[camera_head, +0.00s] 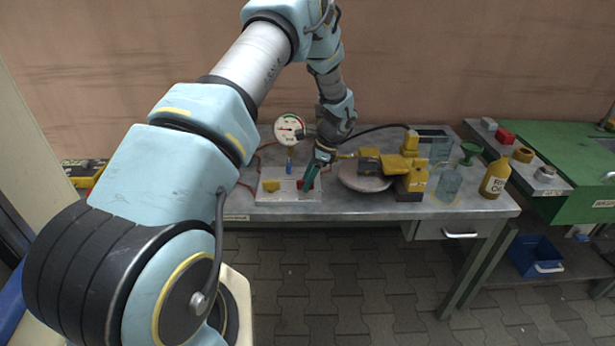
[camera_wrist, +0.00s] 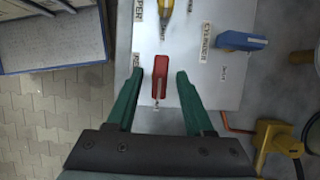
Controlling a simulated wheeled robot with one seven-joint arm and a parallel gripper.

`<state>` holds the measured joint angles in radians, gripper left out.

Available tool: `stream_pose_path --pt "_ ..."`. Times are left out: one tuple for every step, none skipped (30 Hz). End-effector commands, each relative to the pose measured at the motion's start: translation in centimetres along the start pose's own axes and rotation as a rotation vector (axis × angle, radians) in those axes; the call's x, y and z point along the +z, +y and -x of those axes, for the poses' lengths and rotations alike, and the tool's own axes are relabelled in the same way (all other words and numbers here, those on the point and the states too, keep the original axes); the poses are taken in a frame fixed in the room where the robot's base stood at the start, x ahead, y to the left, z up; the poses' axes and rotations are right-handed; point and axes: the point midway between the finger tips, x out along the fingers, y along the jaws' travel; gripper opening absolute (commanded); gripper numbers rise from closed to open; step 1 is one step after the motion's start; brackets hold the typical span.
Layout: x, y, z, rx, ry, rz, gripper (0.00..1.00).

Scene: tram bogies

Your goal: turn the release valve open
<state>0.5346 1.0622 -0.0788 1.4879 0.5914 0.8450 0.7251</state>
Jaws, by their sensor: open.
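A red valve lever (camera_wrist: 160,83) stands on a pale valve plate (camera_wrist: 190,75) in the wrist view. Its label beside the left finger is partly hidden; only the first letters show, so I cannot read it fully. My gripper (camera_wrist: 159,73) is open, its two green fingers on either side of the red lever with a gap at each side. The same plate lies on the bench in the head view (camera_head: 284,200), with my gripper (camera_head: 308,181) at its right end, partly covering the red lever. I cannot tell how high the fingers are above the plate.
A blue lever (camera_wrist: 243,40), by a label reading CYLINDER, and a yellow lever (camera_wrist: 166,12) share the plate. A round gauge (camera_head: 289,130) stands behind. A yellow machine (camera_head: 400,165) and a yellow bottle (camera_head: 495,178) stand to the right on the grey bench (camera_head: 365,208).

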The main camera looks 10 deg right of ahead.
Motion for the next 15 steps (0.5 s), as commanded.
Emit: stream_pose_path --pt "0.02 0.01 -0.14 0.0 0.0 0.0 0.53" --pt "0.02 0.0 -0.19 0.0 0.0 0.001 0.53" --pt "0.01 0.0 -0.23 0.0 0.0 0.001 0.53" --pt "0.01 0.0 -0.24 0.0 0.0 0.001 0.53" --pt "0.01 -0.01 -0.24 0.0 0.0 0.001 0.53" --pt "0.01 -0.01 -0.24 0.0 0.0 0.001 0.53" --pt "0.01 -0.01 -0.23 0.0 0.0 0.001 0.53" --pt "0.01 -0.01 -0.23 0.0 0.0 0.001 0.53" --pt "0.01 -0.01 -0.22 0.0 0.0 0.001 0.5" --pt "0.01 0.0 -0.22 0.0 0.0 0.001 0.47" --pt "0.01 0.0 -0.21 0.0 0.0 0.001 0.43" --pt "0.01 0.0 -0.21 0.0 0.0 0.001 0.39" --pt "0.01 0.0 -0.21 0.0 0.0 0.001 0.36" --pt "0.01 0.0 -0.21 0.0 0.0 0.001 0.32" --pt "0.01 0.0 -0.2 0.0 0.0 0.001 0.28"
